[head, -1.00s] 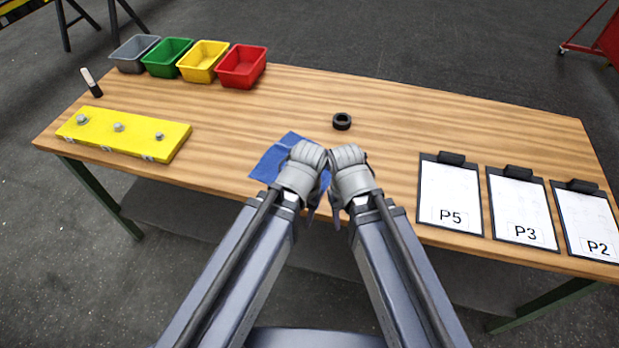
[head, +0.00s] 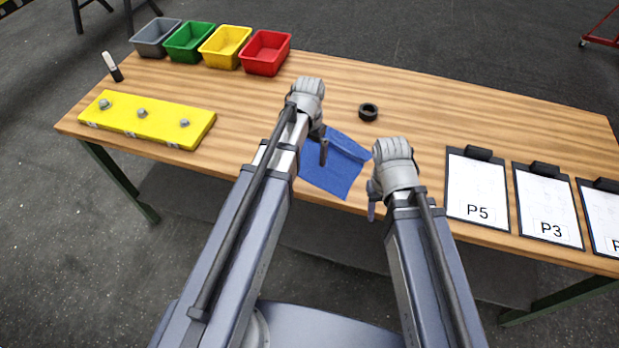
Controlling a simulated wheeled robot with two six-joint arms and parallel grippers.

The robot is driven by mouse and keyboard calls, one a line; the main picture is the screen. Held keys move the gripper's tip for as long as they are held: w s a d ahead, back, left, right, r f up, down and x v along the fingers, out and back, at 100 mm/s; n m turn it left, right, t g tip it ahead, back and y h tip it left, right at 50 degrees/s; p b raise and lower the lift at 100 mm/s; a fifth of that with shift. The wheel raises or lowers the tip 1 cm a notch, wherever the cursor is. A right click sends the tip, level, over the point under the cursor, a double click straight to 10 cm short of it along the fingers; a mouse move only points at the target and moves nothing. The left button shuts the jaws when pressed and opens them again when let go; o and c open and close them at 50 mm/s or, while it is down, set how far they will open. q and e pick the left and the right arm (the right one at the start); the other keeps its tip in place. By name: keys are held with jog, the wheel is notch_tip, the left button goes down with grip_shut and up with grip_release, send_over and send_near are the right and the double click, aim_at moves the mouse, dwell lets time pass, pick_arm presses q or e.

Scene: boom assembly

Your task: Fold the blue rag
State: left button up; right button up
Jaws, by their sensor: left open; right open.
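The blue rag (head: 332,175) lies on the table near its front edge. A crease or folded strip runs along its far right side, and its far left part is hidden behind my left gripper. My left gripper (head: 322,148) is open over the rag's left part. I cannot tell whether it touches the cloth. My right gripper (head: 373,202) is open just right of the rag, near the table's front edge, and appears empty.
A black ring (head: 368,112) sits behind the rag. Several clipboards (head: 477,187) lie at the right. A yellow block (head: 147,121) with bolts, a marker (head: 112,67) and several bins (head: 266,53) are at the left. The middle back of the table is clear.

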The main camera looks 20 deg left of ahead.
aim_at(309, 179)
pick_arm(q)
notch_tip(309, 179, down, 10)
jog(key=b, duration=0.9)
jog(key=shift+b, duration=0.4)
jog(key=shift+s+r, duration=0.1)
jog(key=shift+c, duration=0.8)
